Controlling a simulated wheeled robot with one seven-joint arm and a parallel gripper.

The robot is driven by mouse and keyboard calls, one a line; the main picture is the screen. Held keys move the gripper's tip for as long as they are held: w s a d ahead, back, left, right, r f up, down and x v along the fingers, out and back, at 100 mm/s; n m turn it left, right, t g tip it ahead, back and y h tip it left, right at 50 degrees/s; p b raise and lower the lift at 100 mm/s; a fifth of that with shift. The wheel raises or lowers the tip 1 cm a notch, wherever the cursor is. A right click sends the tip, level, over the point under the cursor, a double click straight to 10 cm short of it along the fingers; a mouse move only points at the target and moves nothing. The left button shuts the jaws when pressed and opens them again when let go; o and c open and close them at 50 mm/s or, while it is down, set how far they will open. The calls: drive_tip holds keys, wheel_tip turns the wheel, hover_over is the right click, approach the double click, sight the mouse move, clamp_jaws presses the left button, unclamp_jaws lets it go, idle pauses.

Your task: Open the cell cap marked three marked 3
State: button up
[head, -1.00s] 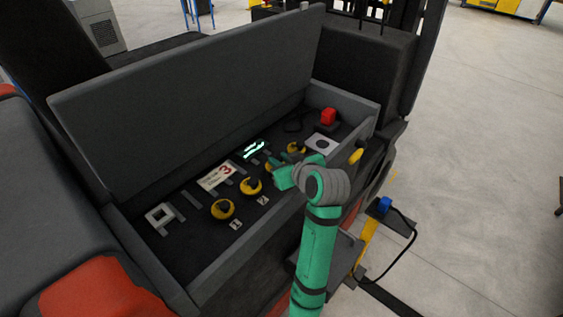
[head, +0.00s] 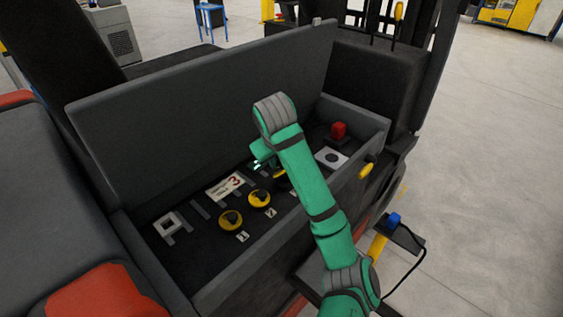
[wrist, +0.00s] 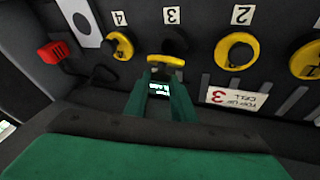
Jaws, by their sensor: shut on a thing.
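In the wrist view, the cap under the label 3 (wrist: 171,15) is a yellow rim (wrist: 165,60) seen nearly edge-on, tilted against its neighbours, with a dark round part (wrist: 174,42) behind it. My gripper (wrist: 165,70) has its two green fingers at this rim and is shut on it. The exact contact is hard to see. In the head view my arm covers most of cap three (head: 281,182).
Cap two (wrist: 236,51) and cap four (wrist: 119,45) sit either side, face-on. Cap one (head: 231,221) is in the head view. A red block (head: 338,131), a "TOP-UP CELL 3" card (head: 226,187) and the upright lid (head: 200,100) are nearby.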

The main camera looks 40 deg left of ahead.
drive_tip(key=shift+w+a+r+n+h, duration=0.15)
drive_tip(key=shift+a+n+h, duration=0.25)
drive_tip(key=shift+a+h, duration=1.35)
drive_tip(key=shift+d+h, duration=0.15)
drive_tip(key=shift+h, duration=0.2)
drive_tip(key=o, duration=1)
drive_tip(key=v, duration=1)
drive_tip(key=shift+r, duration=0.3)
